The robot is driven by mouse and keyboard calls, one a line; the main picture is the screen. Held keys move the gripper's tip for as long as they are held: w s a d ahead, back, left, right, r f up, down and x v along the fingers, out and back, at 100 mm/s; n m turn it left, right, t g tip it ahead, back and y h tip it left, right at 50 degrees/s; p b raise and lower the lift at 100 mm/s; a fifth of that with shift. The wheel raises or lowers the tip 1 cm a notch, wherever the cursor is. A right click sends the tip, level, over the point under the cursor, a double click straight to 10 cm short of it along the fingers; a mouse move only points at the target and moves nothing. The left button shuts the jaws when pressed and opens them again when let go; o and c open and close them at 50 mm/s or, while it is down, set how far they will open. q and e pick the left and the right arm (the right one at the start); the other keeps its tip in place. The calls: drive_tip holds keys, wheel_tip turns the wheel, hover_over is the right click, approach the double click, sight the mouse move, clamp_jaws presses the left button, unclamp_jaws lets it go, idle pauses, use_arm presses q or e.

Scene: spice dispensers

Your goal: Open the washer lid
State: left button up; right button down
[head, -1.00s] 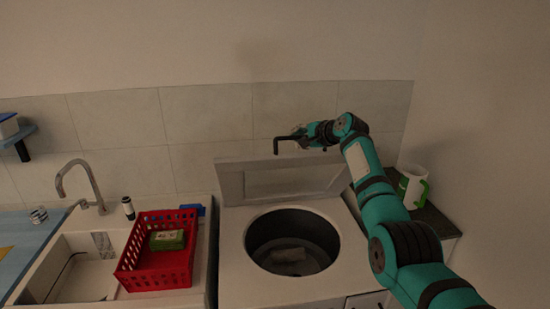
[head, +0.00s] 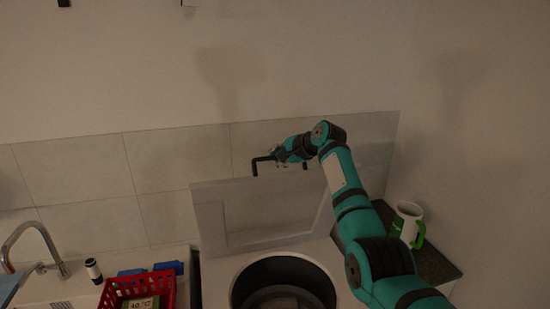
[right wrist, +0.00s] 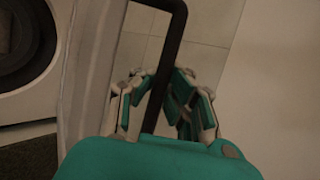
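The washer (head: 215,283) stands in the middle of the head view, its round drum opening (head: 285,270) uncovered. Its pale lid (head: 210,218) is raised, standing steeply behind the opening. A dark U-shaped handle (head: 254,166) juts from the lid's top edge; it also shows in the right wrist view (right wrist: 168,50). My right gripper (head: 280,155) is at this handle. In the right wrist view its fingers (right wrist: 160,82) lie on either side of the handle bar, tips close to it; firm contact cannot be made out. My left gripper is not in view.
Left of the washer are a red basket (head: 110,292) holding a green-and-white box, blue items behind it, a small bottle (head: 93,271) and a faucet (head: 40,237). A white mug with a green handle (head: 408,222) stands on the dark right counter. The tiled wall is close behind the lid.

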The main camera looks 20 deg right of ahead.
drive_tip(key=c, duration=2)
unclamp_jaws()
drive_tip(key=shift+r, duration=0.4)
drive_tip(key=o, duration=0.5)
drive_tip(key=shift+s+d, duration=0.1)
drive_tip(key=shift+c, duration=0.2)
drive_tip(key=shift+o, duration=1)
drive_tip(key=shift+s, duration=0.2)
drive_tip(key=v, duration=1.2)
drive_tip(key=shift+f, duration=0.1)
